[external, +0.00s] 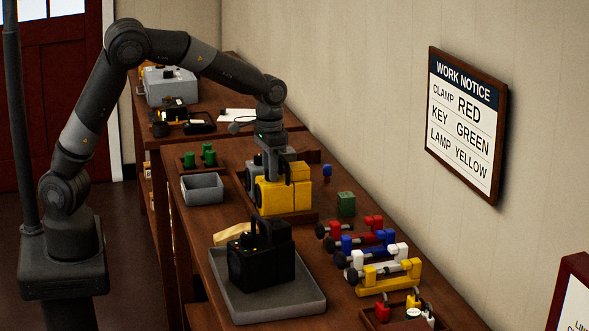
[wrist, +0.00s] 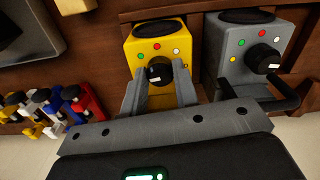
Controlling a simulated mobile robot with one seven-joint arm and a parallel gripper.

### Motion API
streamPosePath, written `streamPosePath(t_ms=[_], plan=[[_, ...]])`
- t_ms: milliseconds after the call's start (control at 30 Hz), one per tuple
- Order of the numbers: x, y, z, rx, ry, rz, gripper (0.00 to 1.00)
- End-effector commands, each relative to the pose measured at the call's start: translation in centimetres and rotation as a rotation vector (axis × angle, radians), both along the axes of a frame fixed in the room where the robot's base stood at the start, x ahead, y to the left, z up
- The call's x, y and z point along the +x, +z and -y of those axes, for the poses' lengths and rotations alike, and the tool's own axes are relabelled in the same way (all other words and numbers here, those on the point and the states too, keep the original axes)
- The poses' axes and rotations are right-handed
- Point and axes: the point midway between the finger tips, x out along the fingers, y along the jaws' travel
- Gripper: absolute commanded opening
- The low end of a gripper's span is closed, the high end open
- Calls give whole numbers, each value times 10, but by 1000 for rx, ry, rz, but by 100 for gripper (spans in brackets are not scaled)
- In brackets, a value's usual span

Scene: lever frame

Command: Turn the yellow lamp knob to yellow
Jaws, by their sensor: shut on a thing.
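The yellow lamp (external: 288,200) stands on the workbench, and its face fills the upper middle of the wrist view (wrist: 143,42). Its round black knob (wrist: 159,71) has a small white mark and is ringed by small coloured dots. The dot that the mark points at is too small to tell surely. My gripper (wrist: 162,84) is shut on this knob, one grey finger on each side. In the external view, my gripper (external: 287,172) reaches down to the lamp from above, and the knob is hidden there.
A grey box of the same shape (wrist: 228,38) with its own black knob stands close on the right in the wrist view. A black device (external: 262,262) sits in a grey tray (external: 315,300). Coloured clamps (external: 390,275) line the wall side. A wall sign (external: 465,125) reads LAMP YELLOW.

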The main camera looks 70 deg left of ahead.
Motion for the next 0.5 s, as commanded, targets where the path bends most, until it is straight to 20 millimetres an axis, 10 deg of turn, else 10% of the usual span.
streamPosePath(t_ms=[100, 133, 500], plan=[[0, 1, 0, -1, -1, 1, 4], [0, 1, 0, -1, -1, 1, 28], [0, 0, 0, 0, -1, 0, 49]])
